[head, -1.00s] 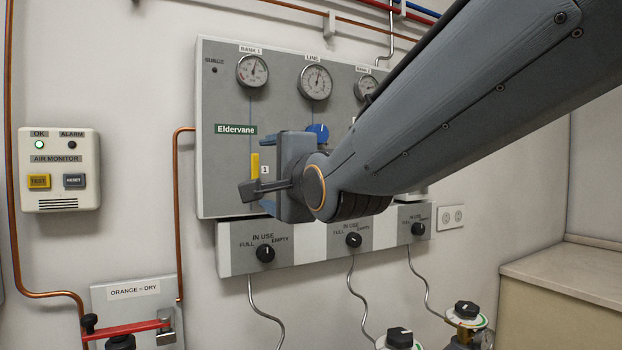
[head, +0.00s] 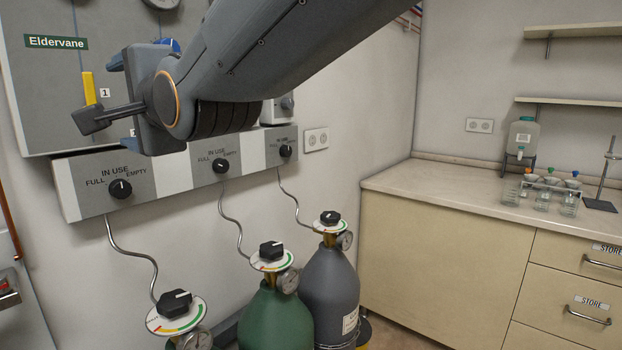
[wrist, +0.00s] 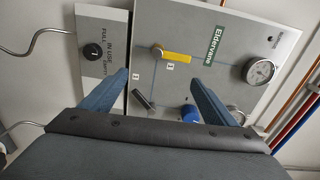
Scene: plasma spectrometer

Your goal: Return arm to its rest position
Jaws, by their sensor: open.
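My gripper (head: 120,102) is held up in front of the grey gas panel (head: 45,100) in the head view, with my arm reaching in from the top. Its two blue fingers stand wide apart in the wrist view (wrist: 160,78), with nothing held between them. The wrist view looks onto the panel. There a yellow lever (wrist: 176,56), a dark lever (wrist: 143,100) and a blue knob (wrist: 190,113) show beyond and between the fingers. The yellow lever also shows in the head view (head: 89,88). My arm hides part of the panel; contact with it cannot be told.
A lower strip with IN USE selector knobs (head: 120,188) runs below the panel. A green cylinder (head: 275,315) and a grey cylinder (head: 331,285) stand beneath. A counter (head: 400,180) with glassware is at right.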

